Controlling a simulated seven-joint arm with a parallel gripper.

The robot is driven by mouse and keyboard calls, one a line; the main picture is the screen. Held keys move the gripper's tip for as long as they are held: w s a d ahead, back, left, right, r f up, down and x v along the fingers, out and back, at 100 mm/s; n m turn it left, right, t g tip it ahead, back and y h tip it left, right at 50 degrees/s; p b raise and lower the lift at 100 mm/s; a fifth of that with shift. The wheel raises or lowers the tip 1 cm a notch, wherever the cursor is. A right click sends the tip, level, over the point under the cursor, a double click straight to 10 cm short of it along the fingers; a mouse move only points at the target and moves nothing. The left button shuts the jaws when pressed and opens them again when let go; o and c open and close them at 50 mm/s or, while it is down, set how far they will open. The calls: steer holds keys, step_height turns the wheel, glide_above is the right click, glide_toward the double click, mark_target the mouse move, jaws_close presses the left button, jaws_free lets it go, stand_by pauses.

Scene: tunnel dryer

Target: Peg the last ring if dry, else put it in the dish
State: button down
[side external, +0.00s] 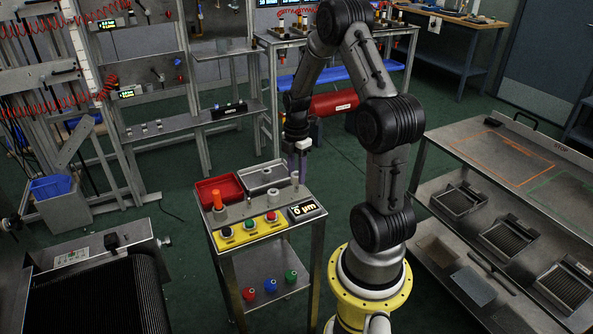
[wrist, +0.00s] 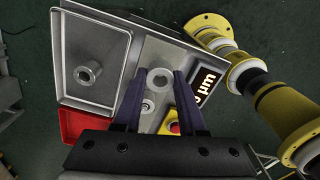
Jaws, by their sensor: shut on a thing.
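My gripper (wrist: 161,84) is shut on a pale grey ring (wrist: 160,71), which sits between the fingertips in the wrist view. In the side external view my gripper (side external: 301,165) hangs, pointing down, over the right back part of a small metal stand. The ring is too small to make out there. A shallow grey tray (side external: 281,172) lies to its left, with a grey ring-like piece (wrist: 90,72) in it. A red tray (side external: 207,187) is beside it. A small round metal part (wrist: 148,105) shows below the held ring.
A conveyor (side external: 100,297) is at left, a metal bench (side external: 450,148) with racks at right.

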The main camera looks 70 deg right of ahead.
mark_target(297, 181)
steer(key=shift+f, duration=1.8)
steer(key=shift+c, duration=2)
jaws_free()
step_height(297, 181, up, 14)
steer(key=shift+f, duration=0.1)
